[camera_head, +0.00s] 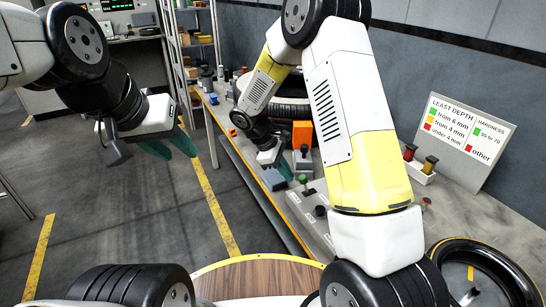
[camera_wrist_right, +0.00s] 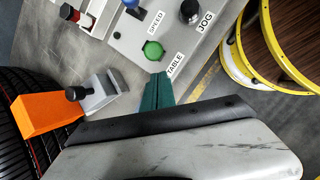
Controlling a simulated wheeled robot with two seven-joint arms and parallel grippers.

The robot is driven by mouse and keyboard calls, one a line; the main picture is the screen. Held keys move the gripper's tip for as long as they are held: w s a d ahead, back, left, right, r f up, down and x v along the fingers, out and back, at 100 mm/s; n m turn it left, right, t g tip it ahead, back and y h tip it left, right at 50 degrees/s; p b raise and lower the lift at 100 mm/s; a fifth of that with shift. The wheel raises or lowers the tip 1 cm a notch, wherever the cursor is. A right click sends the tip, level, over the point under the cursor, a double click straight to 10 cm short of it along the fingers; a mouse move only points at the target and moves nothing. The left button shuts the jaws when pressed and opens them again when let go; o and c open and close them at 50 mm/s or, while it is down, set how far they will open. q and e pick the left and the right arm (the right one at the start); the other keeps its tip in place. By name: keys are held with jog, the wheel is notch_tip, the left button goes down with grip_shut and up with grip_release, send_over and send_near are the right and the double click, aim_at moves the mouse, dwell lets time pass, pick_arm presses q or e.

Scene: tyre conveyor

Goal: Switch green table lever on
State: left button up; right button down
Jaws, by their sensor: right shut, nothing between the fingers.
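The green table lever shows as a round green knob (camera_wrist_right: 153,50) on a light grey control panel, beside the printed word TABLE, in the right wrist view. It is small in the head view (camera_head: 303,179). My right gripper (camera_wrist_right: 157,78) is shut and empty, its teal fingertips just below the green knob in the wrist picture. I cannot tell whether they touch it. In the head view the right gripper (camera_head: 280,172) is over the bench, just left of the knob. My left gripper (camera_head: 171,146) hangs over the floor, away from the bench, its teal fingers apart and empty.
A black JOG knob (camera_wrist_right: 190,11) and a blue SPEED knob (camera_wrist_right: 131,3) sit near the green one. An orange block (camera_wrist_right: 45,115) and a tyre (camera_wrist_right: 14,95) are at the left of the wrist view. A sign (camera_head: 465,140) stands on the bench at right.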

jog(key=shift+s+d+r, duration=0.15)
jog(key=shift+s+d, duration=0.1)
jog(key=shift+d, duration=0.35)
jog(key=shift+d, duration=0.1)
